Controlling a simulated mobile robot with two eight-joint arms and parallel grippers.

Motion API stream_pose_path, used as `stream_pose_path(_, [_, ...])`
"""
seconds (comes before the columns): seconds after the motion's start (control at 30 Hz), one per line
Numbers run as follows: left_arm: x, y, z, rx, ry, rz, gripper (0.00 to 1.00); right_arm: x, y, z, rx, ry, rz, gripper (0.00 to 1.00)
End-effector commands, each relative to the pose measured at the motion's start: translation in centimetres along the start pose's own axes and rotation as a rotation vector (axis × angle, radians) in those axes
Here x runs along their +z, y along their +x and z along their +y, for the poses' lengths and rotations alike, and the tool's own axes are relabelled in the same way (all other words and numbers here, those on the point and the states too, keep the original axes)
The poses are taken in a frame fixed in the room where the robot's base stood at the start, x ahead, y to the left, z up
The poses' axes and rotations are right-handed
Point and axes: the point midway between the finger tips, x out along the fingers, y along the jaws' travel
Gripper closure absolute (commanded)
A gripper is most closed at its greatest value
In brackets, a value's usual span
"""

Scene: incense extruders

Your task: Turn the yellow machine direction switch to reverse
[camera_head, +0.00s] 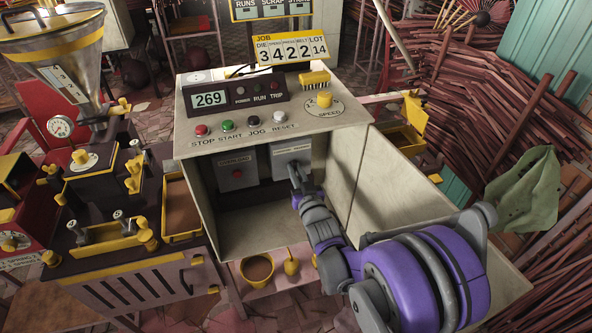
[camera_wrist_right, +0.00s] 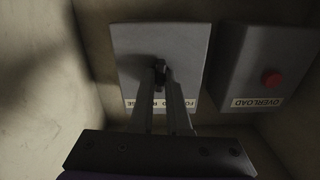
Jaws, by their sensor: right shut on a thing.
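The direction switch box (camera_head: 291,151) is a light grey plate on the back wall inside the open console cabinet. It fills the middle of the right wrist view (camera_wrist_right: 187,48), upside down, with a label partly hidden by my fingers. A small dark switch knob (camera_wrist_right: 159,66) stands at the plate's middle. My right gripper (camera_head: 295,176) reaches into the cabinet, and in the right wrist view its fingertips (camera_wrist_right: 160,77) are shut on the knob. The knob's exact angle is hard to tell. My left gripper is not in view.
A grey overload box (camera_head: 236,171) with a red button is beside the switch box. The cabinet side wall (camera_head: 350,185) is close to my right arm. The control panel (camera_head: 265,118) overhangs above. A yellow-trimmed machine (camera_head: 100,235) stands at left.

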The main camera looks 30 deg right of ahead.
Motion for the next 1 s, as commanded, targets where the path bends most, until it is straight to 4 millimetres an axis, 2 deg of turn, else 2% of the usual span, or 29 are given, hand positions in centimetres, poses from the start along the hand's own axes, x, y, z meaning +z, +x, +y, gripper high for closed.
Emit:
stream_pose_path(0.6, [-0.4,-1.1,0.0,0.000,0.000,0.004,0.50,0.0,-0.1,0.1,0.000,0.531,-0.001,1.00])
stream_pose_path(1.0, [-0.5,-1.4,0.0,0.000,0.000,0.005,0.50,0.1,0.0,0.1,0.001,0.686,-0.001,1.00])
